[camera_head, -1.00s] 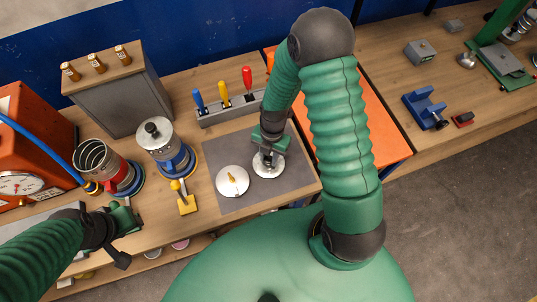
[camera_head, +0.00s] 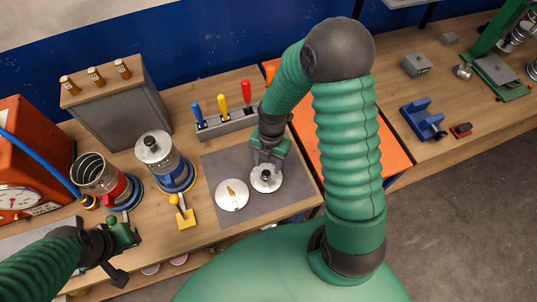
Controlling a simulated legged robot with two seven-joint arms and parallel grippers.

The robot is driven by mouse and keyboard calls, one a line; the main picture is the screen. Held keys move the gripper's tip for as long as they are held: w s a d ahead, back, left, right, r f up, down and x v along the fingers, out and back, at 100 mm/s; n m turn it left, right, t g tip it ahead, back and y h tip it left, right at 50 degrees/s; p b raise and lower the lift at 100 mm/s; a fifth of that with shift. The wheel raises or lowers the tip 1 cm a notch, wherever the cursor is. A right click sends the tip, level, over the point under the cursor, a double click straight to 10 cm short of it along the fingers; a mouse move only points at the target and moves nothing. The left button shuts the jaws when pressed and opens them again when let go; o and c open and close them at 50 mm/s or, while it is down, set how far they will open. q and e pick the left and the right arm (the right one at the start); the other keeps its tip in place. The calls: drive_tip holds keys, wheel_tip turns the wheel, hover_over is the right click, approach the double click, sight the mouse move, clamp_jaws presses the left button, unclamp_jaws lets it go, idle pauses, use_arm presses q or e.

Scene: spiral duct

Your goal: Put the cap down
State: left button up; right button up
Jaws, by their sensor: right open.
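A round silver cap with a black knob (camera_head: 266,180) lies flat on the grey mat (camera_head: 225,160). A second silver disc with a yellow knob (camera_head: 232,195) lies beside it on the left. My right gripper (camera_head: 268,163) is open just above and behind the black-knobbed cap, apart from its knob as far as I can see.
A blue-based canister with a lid (camera_head: 165,160) and an open red-banded canister (camera_head: 103,180) stand left of the mat. A grey rack of screwdrivers (camera_head: 226,124) stands behind it. The yellow valve (camera_head: 184,214) is at the front. An orange panel (camera_head: 350,150) lies right.

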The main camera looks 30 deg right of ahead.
wheel_tip(320, 180, up, 7)
use_arm(q)
drive_tip(key=shift+s+a+f+b, duration=0.1)
drive_tip(key=shift+a+f+b, duration=0.25)
drive_tip(key=shift+f, duration=0.2)
use_arm(e)
wheel_tip(320, 180, up, 4)
drive_tip(key=m+t+h, duration=0.1)
drive_tip(key=m+t, duration=0.2)
drive_tip(key=m, duration=2.1)
hover_over(266, 177)
drive_tip(key=s+a, duration=0.2)
drive_tip(key=a, duration=0.1)
drive_tip(key=shift+d, duration=0.1)
use_arm(q)
drive_tip(key=shift+d, duration=0.15)
use_arm(e)
drive_tip(key=shift+d+f, duration=0.1)
